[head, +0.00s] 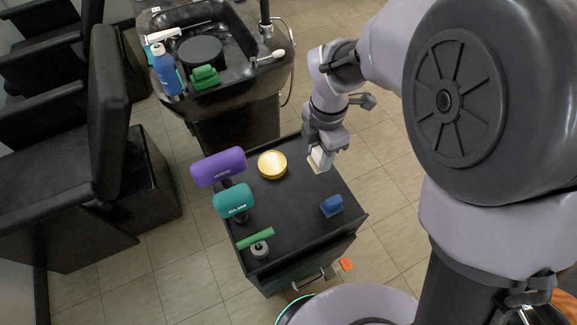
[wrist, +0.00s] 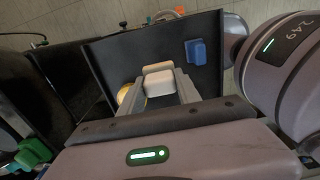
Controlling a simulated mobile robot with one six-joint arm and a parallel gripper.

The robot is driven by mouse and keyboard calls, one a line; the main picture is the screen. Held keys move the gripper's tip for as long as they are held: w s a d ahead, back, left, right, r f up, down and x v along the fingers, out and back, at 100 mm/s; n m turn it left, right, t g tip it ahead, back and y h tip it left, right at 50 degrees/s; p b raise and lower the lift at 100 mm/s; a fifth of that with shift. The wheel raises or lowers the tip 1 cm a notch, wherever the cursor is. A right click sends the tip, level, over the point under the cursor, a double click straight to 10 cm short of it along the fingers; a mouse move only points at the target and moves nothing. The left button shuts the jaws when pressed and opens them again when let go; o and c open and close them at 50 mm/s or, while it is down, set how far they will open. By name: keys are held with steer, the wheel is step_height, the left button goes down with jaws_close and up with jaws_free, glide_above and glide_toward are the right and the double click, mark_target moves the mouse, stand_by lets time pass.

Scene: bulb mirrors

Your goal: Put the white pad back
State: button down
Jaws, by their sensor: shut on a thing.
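The white pad (head: 320,157) is held between the fingertips of my gripper (head: 322,149), at the far right part of the black cart top (head: 290,205). In the wrist view the white pad (wrist: 158,83) sits between the two fingers of my gripper (wrist: 161,88), which are shut on it. A flat beige piece (head: 314,168) shows just under the pad, and in the wrist view the beige piece (wrist: 157,67) lies just beyond it. I cannot tell whether the pad touches it.
A gold tin (head: 272,165) stands left of my gripper. A blue block (head: 331,206) lies nearer on the cart. Purple (head: 218,167) and teal (head: 232,201) heads, a green bar (head: 254,239) and a grey roll (head: 260,250) are along the left. The cart's middle is clear. A black basin (head: 240,75) stands behind.

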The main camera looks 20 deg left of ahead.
steer(key=f+b, duration=0.1)
steer(key=f, duration=0.2)
steer(key=f+b, duration=0.2)
steer(key=f, duration=0.1)
steer(key=f+b, duration=0.1)
steer(key=f, duration=0.2)
steer(key=shift+d+f, duration=0.3)
steer(key=shift+f, duration=0.1)
steer(key=shift+f+b, duration=0.2)
steer(key=shift+b, duration=0.15)
steer(key=c, duration=0.9)
jaws_free()
steer(key=shift+o, duration=0.2)
steer(key=shift+r, duration=0.1)
